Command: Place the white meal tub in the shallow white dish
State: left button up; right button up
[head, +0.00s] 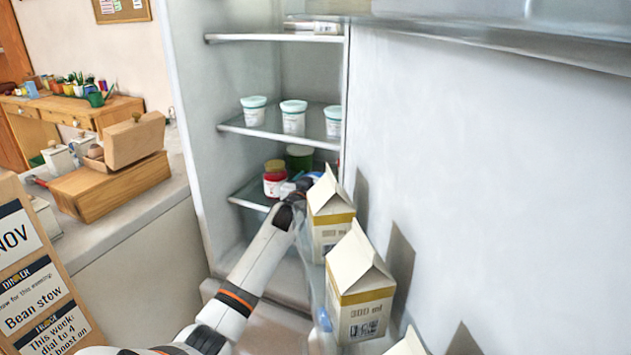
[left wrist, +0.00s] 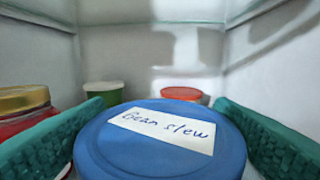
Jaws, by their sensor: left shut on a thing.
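A tub with a blue lid (left wrist: 160,160) and a handwritten "Bean stew" label (left wrist: 165,128) fills the front of the left wrist view. My left gripper (left wrist: 160,108) has its teal pads on either side of it and is shut on this tub. In the head view, my left gripper (head: 298,187) reaches into the fridge at the lower shelf, and a bit of the blue lid (head: 316,175) shows beside it. The tub's body is hidden, so its colour cannot be told. I see no shallow white dish. My right gripper is not in view.
A red jar (head: 274,180) and a green container (head: 299,157) stand on the lower shelf close to my left gripper. A red-lidded container (left wrist: 181,94) is behind the tub. Several white pots (head: 293,117) stand on the shelf above. Cartons (head: 360,285) line the door at right.

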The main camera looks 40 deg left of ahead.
pick_arm(q)
jog(key=shift+r, duration=0.1)
jog(key=o, duration=1.4)
jog(key=shift+s, duration=0.1)
jog(key=v, duration=1.2)
